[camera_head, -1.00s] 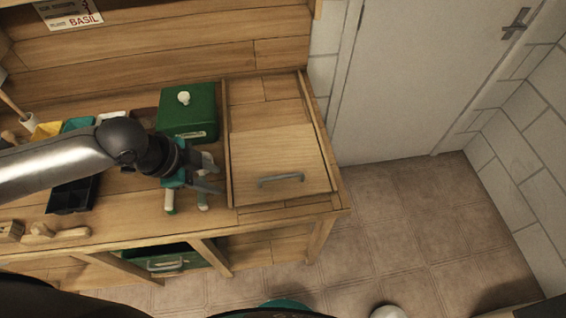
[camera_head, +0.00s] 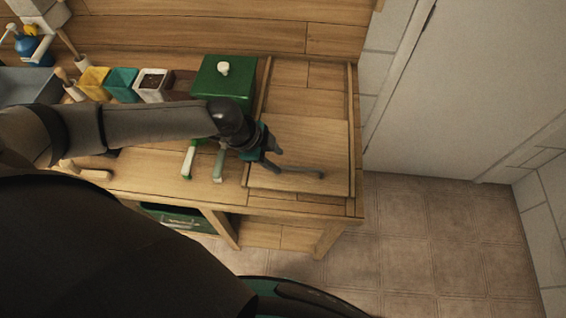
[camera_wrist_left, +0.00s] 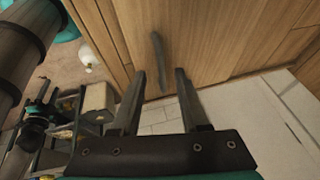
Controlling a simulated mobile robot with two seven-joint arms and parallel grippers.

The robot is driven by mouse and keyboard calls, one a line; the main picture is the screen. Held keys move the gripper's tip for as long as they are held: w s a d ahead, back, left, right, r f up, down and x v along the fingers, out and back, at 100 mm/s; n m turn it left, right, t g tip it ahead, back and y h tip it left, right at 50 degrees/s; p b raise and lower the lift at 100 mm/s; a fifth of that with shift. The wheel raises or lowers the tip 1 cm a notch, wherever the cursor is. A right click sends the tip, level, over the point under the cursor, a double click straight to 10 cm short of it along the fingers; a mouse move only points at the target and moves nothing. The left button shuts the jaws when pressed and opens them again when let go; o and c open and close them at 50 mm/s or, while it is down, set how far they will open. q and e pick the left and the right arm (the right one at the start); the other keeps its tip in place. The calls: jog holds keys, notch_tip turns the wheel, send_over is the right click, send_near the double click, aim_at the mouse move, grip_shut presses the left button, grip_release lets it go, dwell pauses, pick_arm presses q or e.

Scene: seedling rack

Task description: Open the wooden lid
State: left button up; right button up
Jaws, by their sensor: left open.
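The wooden lid (camera_head: 309,143) is a pale flat panel lying between two side rails on the bench's right end. Its grey bar handle (camera_head: 305,172) is near the front edge. My left gripper (camera_head: 280,161) is open and empty, at the left end of the handle. In the left wrist view the lid (camera_wrist_left: 200,35) fills the upper middle, and the handle (camera_wrist_left: 158,58) appears between the spread fingertips of the left gripper (camera_wrist_left: 160,72). I cannot tell whether the fingers touch it. My right gripper is not in view.
A green box (camera_head: 223,80) with a white knob stands left of the lid. Two tools with green and pale handles (camera_head: 188,160) lie just left of it. Small coloured pots (camera_head: 122,84) stand farther left. Tiled floor (camera_head: 430,235) is clear to the right.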

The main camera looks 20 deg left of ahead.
aim_at(286, 167)
pick_arm(q)
jog(key=shift+x, duration=2.4)
jog(key=shift+c, duration=0.2)
grip_shut()
